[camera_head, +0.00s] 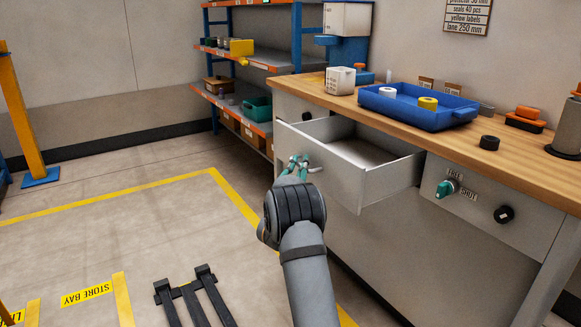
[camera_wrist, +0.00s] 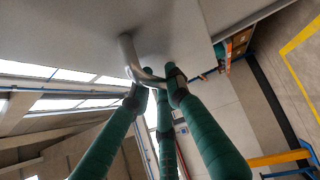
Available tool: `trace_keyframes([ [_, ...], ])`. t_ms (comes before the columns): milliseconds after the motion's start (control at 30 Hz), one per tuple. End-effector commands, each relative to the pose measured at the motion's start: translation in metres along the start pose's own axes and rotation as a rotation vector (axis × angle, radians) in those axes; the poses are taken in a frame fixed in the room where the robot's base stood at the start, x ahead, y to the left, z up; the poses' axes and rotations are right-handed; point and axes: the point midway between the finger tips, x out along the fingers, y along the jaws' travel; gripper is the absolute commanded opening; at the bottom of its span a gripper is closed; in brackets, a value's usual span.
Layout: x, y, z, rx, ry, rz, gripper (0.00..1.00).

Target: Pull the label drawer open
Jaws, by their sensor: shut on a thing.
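The label drawer (camera_head: 372,158) is a pale grey drawer in the workbench, and it stands well out from the bench front. Its inside shows and looks empty. Its front panel also fills the top of the wrist view (camera_wrist: 185,30). A curved metal handle (camera_wrist: 130,55) sticks out from that panel. My gripper (camera_head: 297,166) is at the drawer front. In the wrist view its green fingers (camera_wrist: 160,95) are closed around the handle bar. Part of the handle is hidden behind the fingers.
The wooden bench top (camera_head: 455,122) carries a blue tray (camera_head: 415,115) with rolls, a white box (camera_head: 340,80) and a black ring (camera_head: 489,142). Shelves (camera_head: 250,60) stand behind. Floor to the left is mostly clear.

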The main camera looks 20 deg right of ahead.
Motion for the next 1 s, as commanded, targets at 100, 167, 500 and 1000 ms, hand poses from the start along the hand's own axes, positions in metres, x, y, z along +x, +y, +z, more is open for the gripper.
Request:
trace_keyframes([
  [100, -0.001, -0.001, 0.003, -0.003, -0.008, -0.002, 0.00],
  [167, -0.001, -0.001, 0.004, -0.003, -0.009, -0.003, 0.00],
  [500, -0.001, -0.001, 0.003, -0.003, -0.007, -0.002, 0.21],
  [1000, -0.011, 0.000, 0.002, -0.003, -0.006, -0.002, 0.26],
])
